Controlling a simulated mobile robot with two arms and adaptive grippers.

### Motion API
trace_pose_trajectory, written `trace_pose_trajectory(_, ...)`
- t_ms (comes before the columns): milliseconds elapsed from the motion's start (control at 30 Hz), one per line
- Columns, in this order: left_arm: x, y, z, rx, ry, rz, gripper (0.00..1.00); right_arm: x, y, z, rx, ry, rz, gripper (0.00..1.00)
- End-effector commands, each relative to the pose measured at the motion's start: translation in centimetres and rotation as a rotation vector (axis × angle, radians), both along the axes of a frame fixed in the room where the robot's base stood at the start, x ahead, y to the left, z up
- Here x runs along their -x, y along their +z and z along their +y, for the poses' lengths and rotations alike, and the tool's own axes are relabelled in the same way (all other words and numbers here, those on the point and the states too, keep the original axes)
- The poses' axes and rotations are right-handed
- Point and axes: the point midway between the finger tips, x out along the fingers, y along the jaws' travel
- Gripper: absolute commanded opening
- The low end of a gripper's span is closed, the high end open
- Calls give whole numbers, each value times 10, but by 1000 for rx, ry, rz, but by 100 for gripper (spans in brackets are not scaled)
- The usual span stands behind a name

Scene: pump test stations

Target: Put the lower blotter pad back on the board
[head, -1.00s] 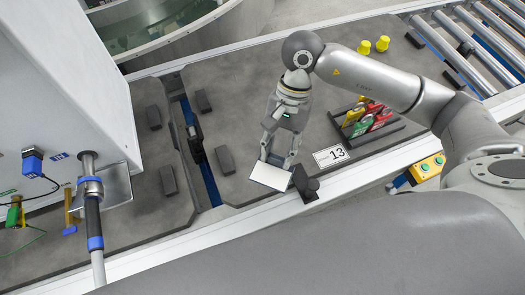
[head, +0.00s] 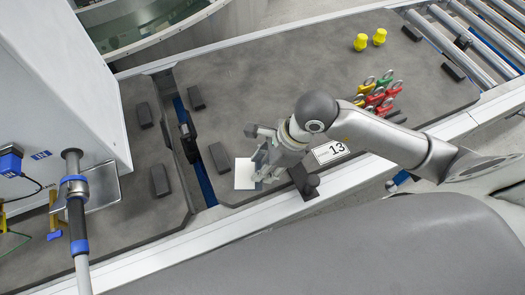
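A white blotter pad (head: 244,175) is at the tips of my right gripper (head: 262,172), just left of the black block at the board's front edge. The fingers cover the pad's right edge and appear shut on it. I cannot tell whether the pad touches the dark grey surface (head: 290,85) below it. I cannot tell from the view whether this is the lower pad. My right arm comes in from the right across the front of the surface. My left gripper is not in view.
A black block (head: 303,182) stands at the front edge, near a "13" label (head: 330,151). Red, yellow and green ring-handled tags (head: 378,95) sit behind my arm. Two yellow knobs (head: 370,40) stand farther back. A dark pad (head: 220,158) lies close left of the gripper.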

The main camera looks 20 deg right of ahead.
Motion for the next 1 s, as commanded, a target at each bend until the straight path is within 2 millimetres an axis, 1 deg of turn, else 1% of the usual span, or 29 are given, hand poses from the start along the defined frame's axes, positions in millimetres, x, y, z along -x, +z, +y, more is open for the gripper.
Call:
trace_pose_trajectory(33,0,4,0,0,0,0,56,-11,-4,-6,1,-6,2,13)
trace_pose_trajectory(200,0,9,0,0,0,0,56,-43,-20,-21,0,-3,3,13)
trace_pose_trajectory(267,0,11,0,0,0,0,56,-54,-26,-26,0,-3,4,13)
trace_pose_trajectory(300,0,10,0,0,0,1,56,-58,-35,-28,-1,-2,5,13)
trace_pose_trajectory(433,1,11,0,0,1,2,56,-74,-56,-35,-2,-2,3,13)
trace_pose_trajectory(600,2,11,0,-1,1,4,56,-87,-74,-41,-3,1,1,13)
trace_pose_trajectory(767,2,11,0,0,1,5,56,-92,-81,-44,-1,2,1,13)
trace_pose_trajectory(1000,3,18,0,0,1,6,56,-94,-110,-45,-3,2,2,13)
